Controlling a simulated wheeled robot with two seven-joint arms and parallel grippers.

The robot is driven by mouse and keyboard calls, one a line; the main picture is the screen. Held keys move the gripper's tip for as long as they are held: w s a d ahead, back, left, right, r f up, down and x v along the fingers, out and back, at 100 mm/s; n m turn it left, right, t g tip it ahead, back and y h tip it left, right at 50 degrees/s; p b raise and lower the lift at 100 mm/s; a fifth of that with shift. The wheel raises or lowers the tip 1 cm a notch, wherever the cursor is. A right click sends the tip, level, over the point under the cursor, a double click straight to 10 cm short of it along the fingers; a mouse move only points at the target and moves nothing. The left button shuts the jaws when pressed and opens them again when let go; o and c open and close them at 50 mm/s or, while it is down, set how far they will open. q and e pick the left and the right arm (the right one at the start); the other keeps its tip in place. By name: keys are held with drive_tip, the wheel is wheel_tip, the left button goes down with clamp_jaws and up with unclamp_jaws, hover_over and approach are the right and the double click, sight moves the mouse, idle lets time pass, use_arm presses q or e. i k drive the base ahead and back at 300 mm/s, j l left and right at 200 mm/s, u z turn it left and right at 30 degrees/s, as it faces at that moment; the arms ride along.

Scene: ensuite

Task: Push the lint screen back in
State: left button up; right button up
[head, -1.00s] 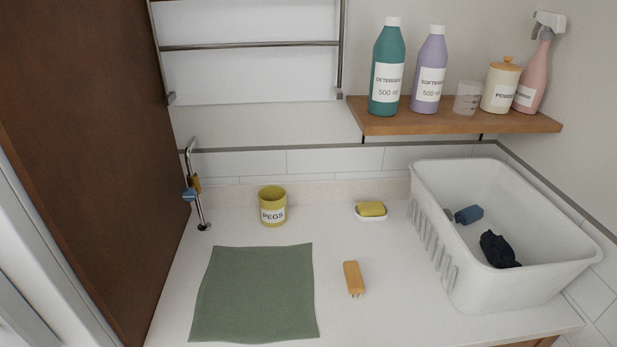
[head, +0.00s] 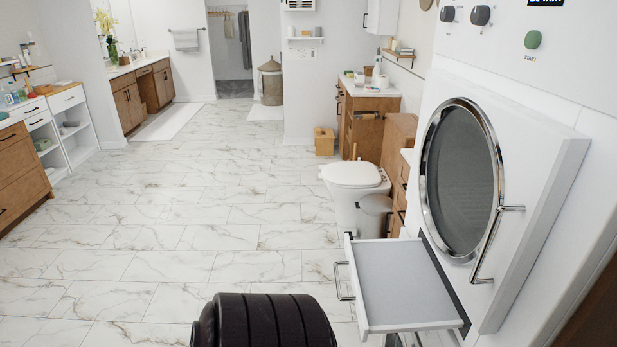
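The lint screen (head: 402,284) is a flat grey panel in a white frame. It sticks far out to the left from a dark slot low in the front of the white dryer (head: 545,170). Its metal bar handle (head: 341,281) is on its left end, facing the open floor. Nothing is seen touching the handle. The dryer's round glass door (head: 460,180) is above the screen and looks shut. A black ribbed part of my own body shows at the bottom, left of the screen. Neither gripper shows in the head view.
The marble floor (head: 190,230) left of the screen is wide and clear. Dryer knobs (head: 480,15) are at the top right.

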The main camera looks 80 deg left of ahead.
sight(397, 287)
drive_tip(key=u, duration=2)
